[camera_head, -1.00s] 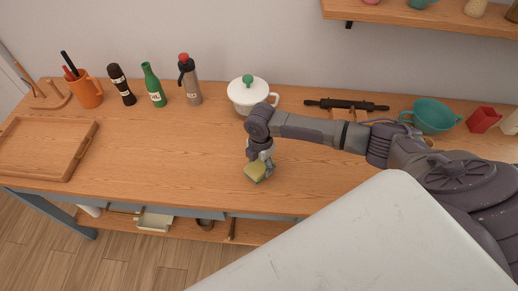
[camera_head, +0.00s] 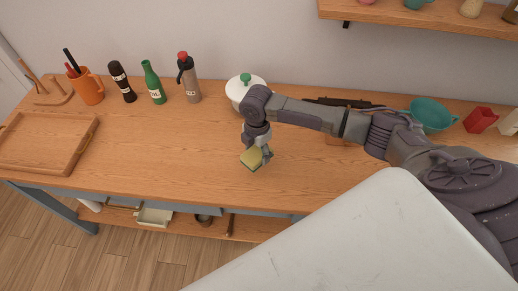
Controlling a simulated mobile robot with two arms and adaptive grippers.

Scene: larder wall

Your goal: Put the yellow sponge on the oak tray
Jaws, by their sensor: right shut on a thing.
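The yellow sponge (camera_head: 251,159) is held between the fingers of my right gripper (camera_head: 262,155), over the middle of the wooden counter. It looks tilted and raised a little above the counter top. The right gripper points down and is shut on the sponge. The oak tray (camera_head: 82,151) lies at the left end of the counter, well to the left of the sponge, and looks empty. My left gripper is not in view.
A white pot with a green knob (camera_head: 245,90) stands behind my right gripper. A grey flask (camera_head: 189,82), green bottle (camera_head: 153,84), dark bottle (camera_head: 121,82) and orange jug (camera_head: 90,88) line the back. The counter between sponge and tray is clear.

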